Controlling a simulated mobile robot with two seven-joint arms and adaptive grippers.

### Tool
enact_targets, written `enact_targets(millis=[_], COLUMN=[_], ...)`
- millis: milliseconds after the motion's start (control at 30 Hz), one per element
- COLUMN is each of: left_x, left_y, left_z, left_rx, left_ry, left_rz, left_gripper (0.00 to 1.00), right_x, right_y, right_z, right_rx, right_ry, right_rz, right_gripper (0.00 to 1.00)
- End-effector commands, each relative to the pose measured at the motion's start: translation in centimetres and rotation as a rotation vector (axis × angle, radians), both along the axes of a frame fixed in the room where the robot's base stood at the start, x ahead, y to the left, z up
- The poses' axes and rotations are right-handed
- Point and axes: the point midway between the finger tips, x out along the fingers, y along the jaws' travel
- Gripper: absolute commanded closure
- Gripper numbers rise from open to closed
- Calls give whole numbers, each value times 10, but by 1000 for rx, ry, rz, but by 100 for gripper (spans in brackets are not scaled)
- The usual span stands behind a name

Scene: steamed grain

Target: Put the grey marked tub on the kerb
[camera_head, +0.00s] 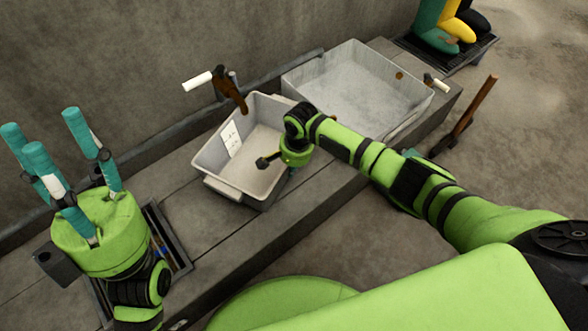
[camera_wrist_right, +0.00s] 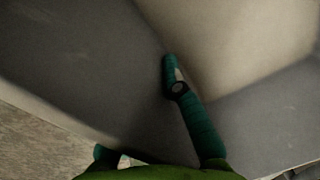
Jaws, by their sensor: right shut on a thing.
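My left gripper (camera_head: 45,140) is open and empty, teal fingers pointing up, at the left.
A larger grey tub (camera_head: 388,120) stands behind and right on the kerb. A brown tap (camera_head: 233,92) reaches over the marked tub's back edge. A dark-framed drain (camera_head: 172,245) lies by my left gripper. Boots (camera_head: 440,35) stand on a grate at top right.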

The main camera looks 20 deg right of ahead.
Motion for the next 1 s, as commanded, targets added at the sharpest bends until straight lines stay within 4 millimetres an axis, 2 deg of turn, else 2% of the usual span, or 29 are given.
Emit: enact_targets(millis=[300,333,367,767,867,1000], left_x=[0,0,0,1,4,15], left_y=[0,0,0,-1,-6,-20], left_z=[1,1,1,1,8,18], left_rx=[0,0,0,1,24,87], left_ry=[0,0,0,5,44,149], left_rz=[0,0,0,-1,-5,-13], left_gripper=[60,60,60,60,60,60], right_x=[1,0,0,0,-1,-3], right_y=[1,0,0,0,-1,-4], right_z=[-1,-2,-2,1,15,46], right_rx=[4,1,1,0,1,1], right_ry=[-3,1,1,-1,-1,-1], right_rz=[-1,-1,-1,1,0,0], right_gripper=[100,79,68,68,68,68])
